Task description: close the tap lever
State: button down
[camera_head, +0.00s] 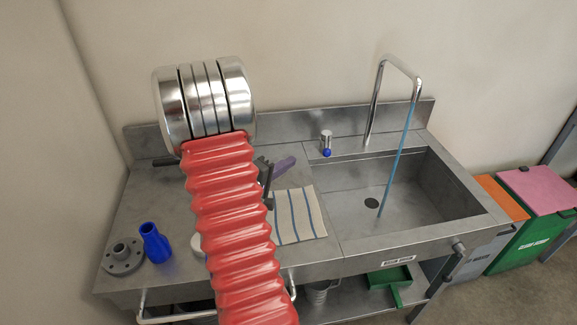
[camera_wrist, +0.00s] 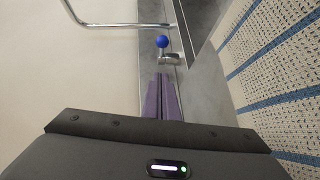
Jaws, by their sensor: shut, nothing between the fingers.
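Lever (camera_wrist: 169,58) and knob (camera_wrist: 162,42) also show in the wrist view, straight beyond my fingertips. The chrome spout (camera_head: 375,100) arches over the sink (camera_head: 345,190), and a blue water stream (camera_head: 398,155) runs from it into the basin. My gripper (camera_head: 291,161) has purple fingers, shut and empty, left of the lever and apart from it. They also show in the wrist view (camera_wrist: 162,78). My red arm hides part of the gripper.
A striped cloth (camera_head: 299,215) lies on the counter left of the sink. A blue pipe fitting (camera_head: 154,243) and a grey flange (camera_head: 123,257) stand at the counter's left front. The spout (camera_wrist: 120,25) rises close to the lever. Coloured bins (camera_head: 530,225) stand at the right.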

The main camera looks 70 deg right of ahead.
jog(key=x, duration=0.8)
jog(key=s, duration=0.1)
jog(key=s+d, duration=0.1)
jog(key=shift+s+f, duration=0.35)
jog(key=shift+s+d, duration=0.25)
jog(key=shift+s, duration=0.15)
jog(key=shift+f, duration=0.1)
